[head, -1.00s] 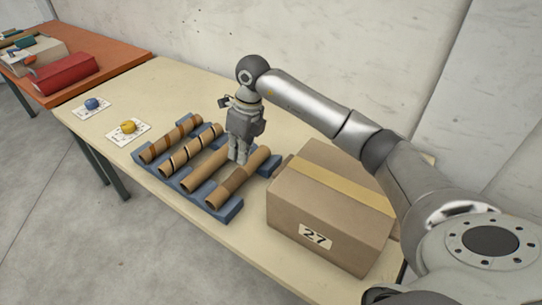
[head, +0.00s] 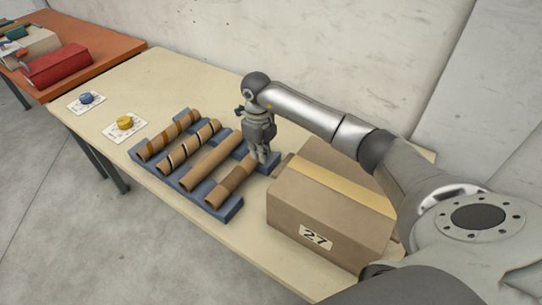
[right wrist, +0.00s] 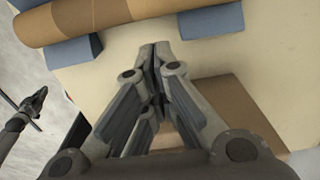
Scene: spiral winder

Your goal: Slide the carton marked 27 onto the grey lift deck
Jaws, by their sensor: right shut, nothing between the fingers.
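The brown carton marked 27 (head: 297,204) stands upright on the cream table, with a tan tape strip along its top. My right gripper (head: 262,159) is shut and empty. It points down beside the right end of the blue rack, left of the carton and apart from it. In the right wrist view its closed fingers (right wrist: 154,50) are over the tabletop, with a brown cardboard surface (right wrist: 240,98) to their right. A dark gripper, apparently my left one (right wrist: 35,102), shows small at the left edge there; its jaw state is unclear. I cannot make out the grey lift deck.
The blue rack (head: 231,211) holds several brown cardboard tubes (head: 212,160) close to the right gripper. Cards with a yellow knob (head: 124,123) and a blue knob (head: 86,98) lie farther left. An orange table (head: 100,47) adjoins the cream table (head: 175,82). A wall stands behind.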

